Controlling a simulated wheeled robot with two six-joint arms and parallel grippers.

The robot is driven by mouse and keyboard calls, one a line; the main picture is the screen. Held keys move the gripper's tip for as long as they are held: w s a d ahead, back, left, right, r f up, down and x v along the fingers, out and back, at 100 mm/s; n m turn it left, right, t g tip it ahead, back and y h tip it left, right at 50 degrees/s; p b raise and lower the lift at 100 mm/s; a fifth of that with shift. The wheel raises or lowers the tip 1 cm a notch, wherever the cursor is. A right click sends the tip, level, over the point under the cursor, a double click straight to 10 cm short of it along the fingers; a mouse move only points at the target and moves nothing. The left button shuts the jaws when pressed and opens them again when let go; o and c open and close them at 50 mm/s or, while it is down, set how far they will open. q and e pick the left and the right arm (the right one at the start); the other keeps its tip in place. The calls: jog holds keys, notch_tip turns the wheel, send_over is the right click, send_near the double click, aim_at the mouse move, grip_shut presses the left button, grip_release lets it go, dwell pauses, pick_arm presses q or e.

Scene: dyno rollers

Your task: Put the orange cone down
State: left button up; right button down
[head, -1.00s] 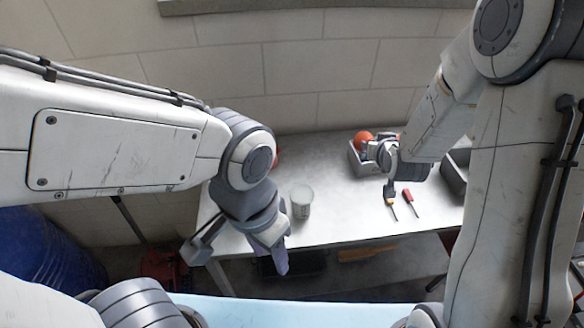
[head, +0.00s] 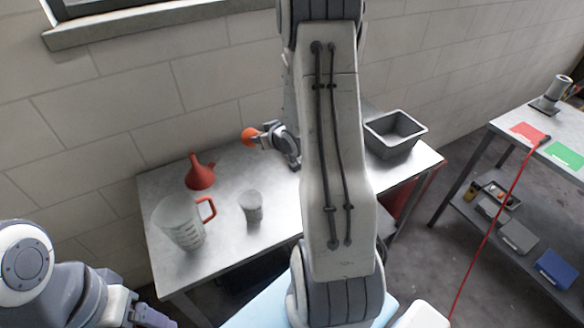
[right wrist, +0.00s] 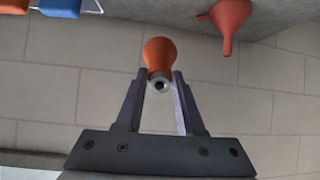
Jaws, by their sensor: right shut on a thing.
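My right gripper (head: 264,135) is shut on the orange cone (head: 249,136) above the back of the metal table (head: 222,232). In the right wrist view the orange cone (right wrist: 160,54) has a rounded end and a narrower grey end with a dark hole. That end sits between the fingertips of my right gripper (right wrist: 160,84). The surface beneath the cone is not clearly shown. My left gripper (head: 142,312) is at the bottom left, cut off by the frame edge, and its jaws cannot be made out.
A red funnel (head: 201,174), a measuring jug (head: 180,226) and a small cup (head: 251,208) stand on the table's left half. A grey bin (head: 394,135) is at its right end. My right arm hides the table's middle. A second bench (head: 503,122) stands at right.

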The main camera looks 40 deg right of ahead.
jog(key=s+d+f+m, duration=0.1)
jog(key=s+d+f, duration=0.2)
jog(key=s+d, duration=0.9)
jog(key=shift+h, duration=0.4)
jog(key=w+a+f+p, duration=0.1)
jog(key=w+a+f, duration=0.1)
jog(key=f, duration=0.1)
jog(key=w+a+f+p, duration=0.1)
jog(key=w+a+f, duration=0.2)
jog(key=f, duration=0.1)
jog(key=w+a+f+p, duration=0.1)
jog(key=w+a+f, duration=0.2)
jog(key=shift+a+f, duration=0.15)
jog(key=shift+f, duration=0.45)
jog(key=shift+f, duration=0.1)
jog(key=c, duration=0.5)
grip_release()
